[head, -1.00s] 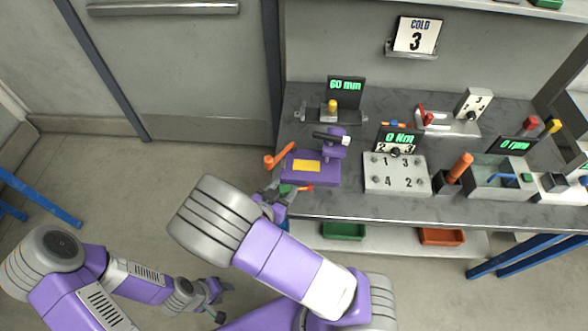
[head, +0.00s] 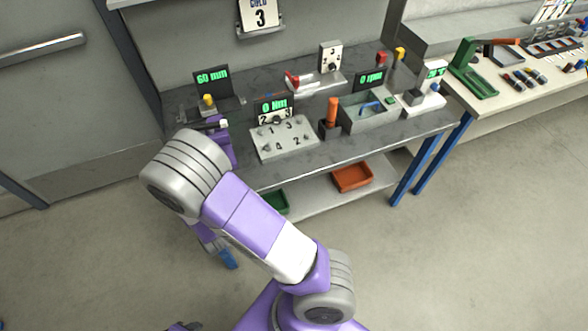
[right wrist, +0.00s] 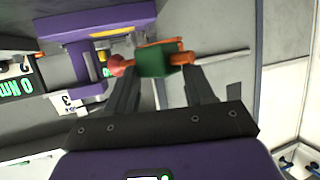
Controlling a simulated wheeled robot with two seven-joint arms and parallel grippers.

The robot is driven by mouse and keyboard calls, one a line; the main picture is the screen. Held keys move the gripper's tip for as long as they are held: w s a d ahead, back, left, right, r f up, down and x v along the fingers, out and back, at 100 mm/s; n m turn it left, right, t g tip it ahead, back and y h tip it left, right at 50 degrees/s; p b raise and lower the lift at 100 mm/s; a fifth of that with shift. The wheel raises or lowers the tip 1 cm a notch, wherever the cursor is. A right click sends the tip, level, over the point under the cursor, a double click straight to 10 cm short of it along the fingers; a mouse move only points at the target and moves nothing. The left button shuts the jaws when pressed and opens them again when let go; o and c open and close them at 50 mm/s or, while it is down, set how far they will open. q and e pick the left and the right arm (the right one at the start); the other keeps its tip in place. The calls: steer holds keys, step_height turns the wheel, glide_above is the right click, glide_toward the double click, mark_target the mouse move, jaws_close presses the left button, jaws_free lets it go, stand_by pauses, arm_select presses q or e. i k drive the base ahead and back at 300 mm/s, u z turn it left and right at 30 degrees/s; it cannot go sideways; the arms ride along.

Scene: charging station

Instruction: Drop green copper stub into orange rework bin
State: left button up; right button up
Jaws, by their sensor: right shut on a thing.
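In the right wrist view, my right gripper (right wrist: 162,75) is shut on the green copper stub (right wrist: 160,60), a copper-coloured rod with a green middle, held crosswise at the fingertips. The purple fixture is behind it. In the head view, my right arm hides this gripper and the stub. The orange rework bin (head: 352,178) is an open tray on the lower shelf, right of a green bin (head: 274,203).
The purple fixture (head: 225,150) stands at the bench's left end, partly hidden. A numbered block (head: 283,141), an orange-handled tool (head: 332,112) and a grey open box (head: 368,115) stand on the bench (head: 350,150). Blue legs (head: 440,155) stand right of the orange bin. The floor in front is clear.

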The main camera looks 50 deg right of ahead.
mark_target(354, 178)
steer(key=k, duration=0.15)
steer(key=u, duration=1.6)
steer(key=i, duration=0.65)
steer(key=z, duration=4.25)
steer(key=i, duration=0.5)
steer(key=z, duration=0.05)
